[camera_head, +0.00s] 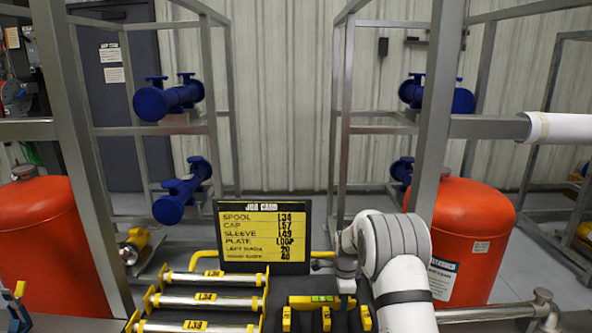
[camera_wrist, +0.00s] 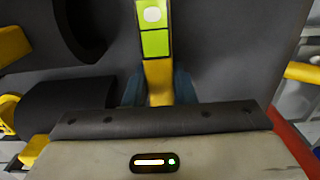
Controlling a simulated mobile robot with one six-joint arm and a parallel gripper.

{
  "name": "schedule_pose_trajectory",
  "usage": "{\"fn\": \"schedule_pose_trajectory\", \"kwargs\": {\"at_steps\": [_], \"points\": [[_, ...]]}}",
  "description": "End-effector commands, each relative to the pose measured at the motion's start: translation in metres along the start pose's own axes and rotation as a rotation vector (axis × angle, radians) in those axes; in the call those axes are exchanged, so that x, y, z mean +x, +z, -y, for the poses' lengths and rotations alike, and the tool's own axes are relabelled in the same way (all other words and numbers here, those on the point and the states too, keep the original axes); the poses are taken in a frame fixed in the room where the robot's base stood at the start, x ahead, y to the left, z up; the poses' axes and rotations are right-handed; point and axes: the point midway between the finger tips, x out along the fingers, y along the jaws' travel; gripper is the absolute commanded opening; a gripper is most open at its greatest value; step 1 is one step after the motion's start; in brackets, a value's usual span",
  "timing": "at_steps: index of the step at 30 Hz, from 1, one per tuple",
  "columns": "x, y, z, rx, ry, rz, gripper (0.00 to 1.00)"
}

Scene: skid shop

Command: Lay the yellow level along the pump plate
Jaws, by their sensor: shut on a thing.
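The yellow level (camera_head: 302,301) has a bright green vial window and lies crosswise in the head view, below the job card. My gripper (camera_head: 346,294) is at its right end. In the wrist view the level (camera_wrist: 158,82) runs up from between the dark blue fingers of my gripper (camera_wrist: 158,94), which is shut on it. Its green and white window faces the camera. I cannot tell whether the level touches anything below. I cannot pick out the pump plate for certain; a dark grey surface (camera_wrist: 225,55) lies under the level in the wrist view.
A black-and-yellow job card (camera_head: 264,237) stands behind the level. Several silver tubes with yellow ends (camera_head: 205,302) lie at left, and small yellow pieces (camera_head: 287,319) stand in front. Red tanks (camera_head: 468,240) and steel frames (camera_head: 339,130) holding blue pump bodies (camera_head: 170,98) stand around.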

Motion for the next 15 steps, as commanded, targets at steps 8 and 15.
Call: {"fn": "schedule_pose_trajectory", "kwargs": {"at_steps": [8, 15], "points": [[-0.019, 0.000, 0.000, 0.000, -0.001, 0.000, 0.03], [-0.034, 0.000, 0.001, 0.000, -0.002, 0.000, 0.03]]}}
